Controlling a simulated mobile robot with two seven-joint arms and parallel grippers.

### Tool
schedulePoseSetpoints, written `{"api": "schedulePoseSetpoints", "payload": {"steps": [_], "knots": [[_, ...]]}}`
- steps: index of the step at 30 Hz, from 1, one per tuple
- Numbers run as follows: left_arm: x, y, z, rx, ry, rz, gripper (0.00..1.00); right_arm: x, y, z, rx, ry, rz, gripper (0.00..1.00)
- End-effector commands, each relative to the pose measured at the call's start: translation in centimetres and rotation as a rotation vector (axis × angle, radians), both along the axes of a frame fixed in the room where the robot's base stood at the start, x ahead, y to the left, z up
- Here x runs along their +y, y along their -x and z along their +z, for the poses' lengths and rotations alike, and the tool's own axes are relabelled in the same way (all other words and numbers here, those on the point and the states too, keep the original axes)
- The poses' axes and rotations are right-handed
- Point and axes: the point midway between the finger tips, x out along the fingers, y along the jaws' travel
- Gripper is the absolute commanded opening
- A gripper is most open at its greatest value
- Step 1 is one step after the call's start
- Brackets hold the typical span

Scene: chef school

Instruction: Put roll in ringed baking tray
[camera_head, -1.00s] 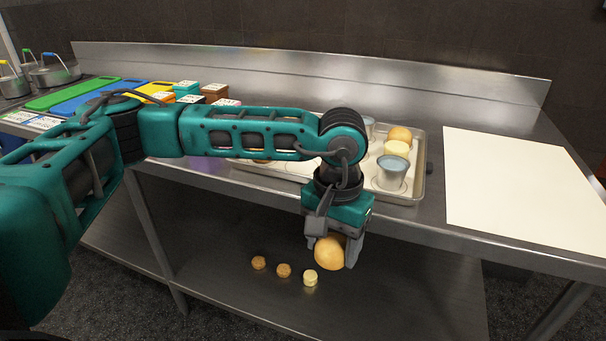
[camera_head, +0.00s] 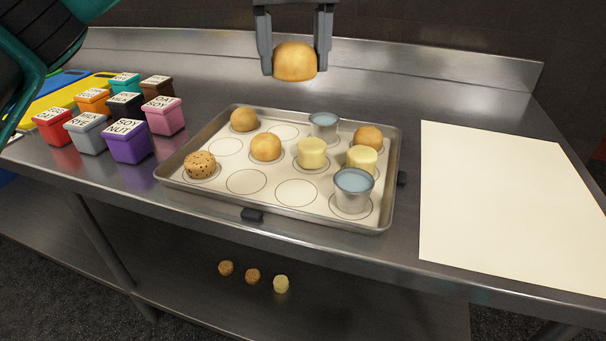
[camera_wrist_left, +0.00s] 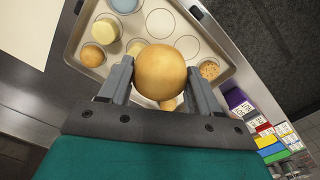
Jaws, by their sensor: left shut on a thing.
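The roll also shows between the fingers in the left wrist view (camera_wrist_left: 160,72). The ringed baking tray (camera_head: 215,188) lies on the counter, its liner printed with circles. On it are plain rolls at the back left (camera_head: 244,119), middle (camera_head: 265,147) and back right (camera_head: 367,138), a speckled roll (camera_head: 200,165), two pale yellow pieces (camera_head: 312,152) and two blue-topped cups (camera_head: 353,187). Several rings are empty. My right gripper is out of view.
Several colored labelled boxes (camera_head: 128,143) stand left of the tray. A cream sheet (camera_head: 510,205) lies at the right. Three small pieces (camera_head: 253,276) sit on the lower shelf. A raised metal backsplash (camera_head: 430,73) runs along the counter's back.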

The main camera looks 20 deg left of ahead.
Motion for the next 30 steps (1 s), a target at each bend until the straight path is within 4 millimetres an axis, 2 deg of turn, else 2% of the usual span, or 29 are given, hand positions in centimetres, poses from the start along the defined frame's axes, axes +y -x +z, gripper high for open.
{"api": "schedulePoseSetpoints", "payload": {"steps": [2, 15, 18, 26, 30], "knots": [[-0.1, 0.1, -0.9, 0.004, 0.000, 0.004, 0.33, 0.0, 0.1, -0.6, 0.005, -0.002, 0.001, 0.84], [0.0, 0.2, -11.8, 0.004, 0.000, 0.003, 0.33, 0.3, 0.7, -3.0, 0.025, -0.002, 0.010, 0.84], [0.0, 0.1, -13.1, 0.003, 0.001, 0.005, 0.33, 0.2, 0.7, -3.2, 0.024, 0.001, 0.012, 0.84], [0.0, 0.1, -15.0, 0.002, 0.001, 0.005, 0.33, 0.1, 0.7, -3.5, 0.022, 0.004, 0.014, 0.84], [0.0, 0.2, -17.5, 0.004, 0.000, 0.004, 0.33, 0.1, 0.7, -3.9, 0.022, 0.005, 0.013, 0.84]]}}
